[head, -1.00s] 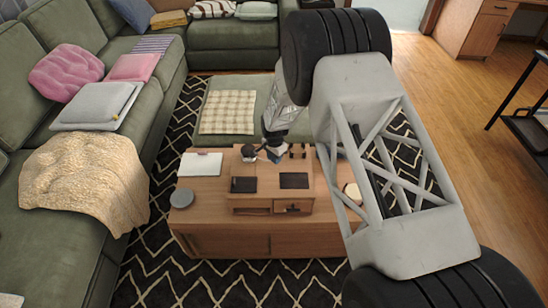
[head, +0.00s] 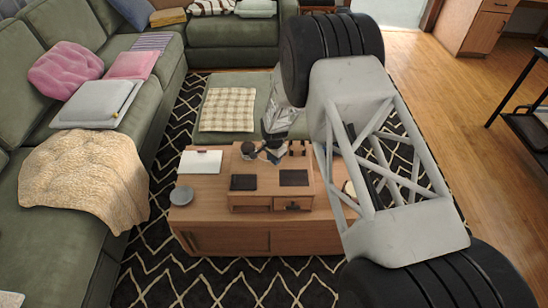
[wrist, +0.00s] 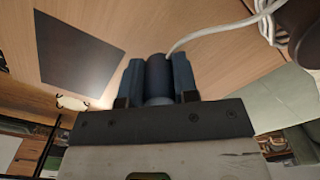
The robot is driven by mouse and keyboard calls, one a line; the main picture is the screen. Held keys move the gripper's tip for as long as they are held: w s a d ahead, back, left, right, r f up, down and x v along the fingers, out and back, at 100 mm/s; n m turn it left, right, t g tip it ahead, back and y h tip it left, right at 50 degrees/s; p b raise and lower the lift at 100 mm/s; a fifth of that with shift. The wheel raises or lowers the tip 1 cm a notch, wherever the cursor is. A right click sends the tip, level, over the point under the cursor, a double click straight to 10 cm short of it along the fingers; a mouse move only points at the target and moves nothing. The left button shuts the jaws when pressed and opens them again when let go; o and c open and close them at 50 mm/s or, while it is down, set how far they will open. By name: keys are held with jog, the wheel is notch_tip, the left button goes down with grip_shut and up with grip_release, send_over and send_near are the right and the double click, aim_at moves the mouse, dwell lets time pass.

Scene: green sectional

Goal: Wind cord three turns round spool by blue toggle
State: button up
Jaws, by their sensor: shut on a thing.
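My gripper (wrist: 158,75) is shut on the dark blue toggle (wrist: 158,73), which sits between its two blue fingers in the wrist view. The white cord (wrist: 212,33) runs from beside the toggle up to the right, towards a dark round thing (wrist: 302,22) at the picture's edge. That may be part of the spool, but it is cut off. White cord also shows beside it, and I cannot count any turns. In the head view my gripper (head: 273,146) is small, over the wooden table (head: 215,218), close to a dark round piece (head: 248,149).
A raised wooden box (head: 250,207) with two dark pads stands on the table. A white sheet (head: 200,162) and a grey round object (head: 181,196) lie at the table's left. A green sofa (head: 60,240) is to the left, and a checked cloth (head: 228,109) lies behind.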

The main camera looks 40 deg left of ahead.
jog(key=shift+f, duration=0.6)
jog(key=shift+f, duration=0.15)
jog(key=o, duration=1)
jog(key=shift+r, duration=3.85)
